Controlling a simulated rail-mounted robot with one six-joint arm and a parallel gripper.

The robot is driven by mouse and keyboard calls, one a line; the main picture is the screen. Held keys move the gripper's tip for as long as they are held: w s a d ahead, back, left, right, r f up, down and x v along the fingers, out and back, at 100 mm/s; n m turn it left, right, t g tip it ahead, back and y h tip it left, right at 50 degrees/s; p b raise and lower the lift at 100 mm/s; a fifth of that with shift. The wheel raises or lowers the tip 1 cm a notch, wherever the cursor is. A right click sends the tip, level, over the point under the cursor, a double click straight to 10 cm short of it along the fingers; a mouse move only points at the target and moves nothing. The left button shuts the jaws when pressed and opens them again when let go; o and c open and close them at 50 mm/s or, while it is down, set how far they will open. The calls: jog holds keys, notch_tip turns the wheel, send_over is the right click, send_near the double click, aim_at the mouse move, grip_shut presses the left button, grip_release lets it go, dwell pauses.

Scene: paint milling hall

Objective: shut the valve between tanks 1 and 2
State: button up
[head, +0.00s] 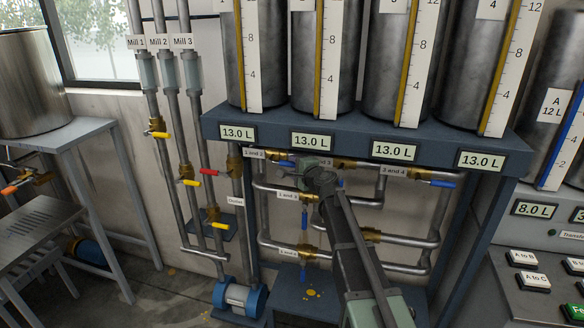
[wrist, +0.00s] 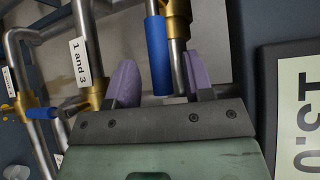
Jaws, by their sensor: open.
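The valve beside the "1 and 2" label (head: 254,153) is on the top pipe under tanks 1 and 2. Its blue handle (head: 286,163) points right, along the pipe, partly hidden behind my gripper (head: 306,165). In the wrist view the blue handle (wrist: 157,55) hangs down from a brass body (wrist: 177,18) and lies parallel to the pipe. My gripper (wrist: 161,82) is open, its purple fingers one on each side of the handle's free end. Gaps show on both sides of the handle.
A "1 and 3" label (wrist: 79,62) and another blue-handled valve (wrist: 45,113) are close to the left finger in the wrist view. The "3 and 4" valve's blue handle (head: 443,183) is farther right. The tank shelf with 13.0 L displays (head: 313,142) overhangs the pipes.

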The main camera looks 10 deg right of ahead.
jog(key=shift+x, duration=1.15)
grip_shut()
jog(key=shift+f, duration=0.1)
